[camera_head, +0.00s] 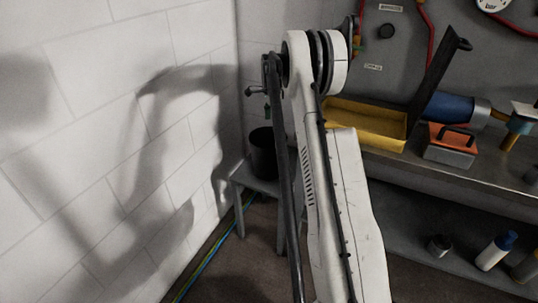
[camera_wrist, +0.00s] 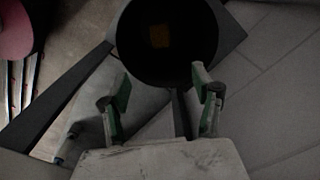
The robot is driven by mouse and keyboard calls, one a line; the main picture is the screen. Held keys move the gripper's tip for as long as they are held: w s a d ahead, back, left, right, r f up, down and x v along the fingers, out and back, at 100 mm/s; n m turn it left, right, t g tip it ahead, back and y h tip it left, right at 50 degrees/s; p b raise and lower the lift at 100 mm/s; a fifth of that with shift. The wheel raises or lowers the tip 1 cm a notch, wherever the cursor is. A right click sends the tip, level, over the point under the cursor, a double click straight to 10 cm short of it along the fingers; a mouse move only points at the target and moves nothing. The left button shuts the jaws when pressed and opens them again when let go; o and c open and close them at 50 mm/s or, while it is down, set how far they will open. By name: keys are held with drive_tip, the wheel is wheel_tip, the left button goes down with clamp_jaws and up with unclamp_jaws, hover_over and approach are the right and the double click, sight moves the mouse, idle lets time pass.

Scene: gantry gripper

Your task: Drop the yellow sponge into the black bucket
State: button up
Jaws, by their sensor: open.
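The black bucket (camera_head: 263,158) stands on a small grey stool (camera_head: 250,181) by the white wall in the head view. In the wrist view I look down into the bucket (camera_wrist: 128,50). A small yellow-brown patch, the yellow sponge (camera_wrist: 160,36), lies inside on the dark bottom. My gripper (camera_wrist: 161,85) is open, its two green-padded fingers wide apart with nothing between them. Its fingers are near the bucket's rim in the wrist view, apparently above it. My arm hides part of the stool and bucket surroundings in the head view.
A workbench on the right carries a yellow tray (camera_head: 365,124), an orange and grey toolbox (camera_head: 450,147) and a blue cylinder (camera_head: 449,107). The white wall (camera_head: 110,110) is close on the left.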

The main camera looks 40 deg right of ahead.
drive_tip(key=shift+r, duration=2.45)
drive_tip(key=s+a+r+n+t, duration=0.1)
drive_tip(key=s+a+r+n, duration=0.25)
drive_tip(key=a+r, duration=0.45)
drive_tip(key=s+a+r+n+t+h+p, duration=0.1)
drive_tip(key=s+a+r+n, duration=0.3)
drive_tip(key=a, duration=0.6)
drive_tip(key=s+a+r+n+t, duration=0.1)
drive_tip(key=s+a+r+n, duration=0.25)
drive_tip(key=a+r, duration=0.5)
drive_tip(key=s+a+n+t+p, duration=0.15)
drive_tip(key=s+a+n, duration=0.35)
drive_tip(key=s+a, duration=0.8)
drive_tip(key=s+a+f+n+t, duration=0.1)
drive_tip(key=s+a+f+n, duration=0.1)
drive_tip(key=s, duration=0.4)
drive_tip(key=s+a+f+n+t+y, duration=0.1)
drive_tip(key=s+a+f+n, duration=0.2)
drive_tip(key=s, duration=0.4)
drive_tip(key=shift+a+f+n+t, duration=0.3)
drive_tip(key=shift+a+n+t, duration=0.05)
drive_tip(key=shift+n, duration=0.05)
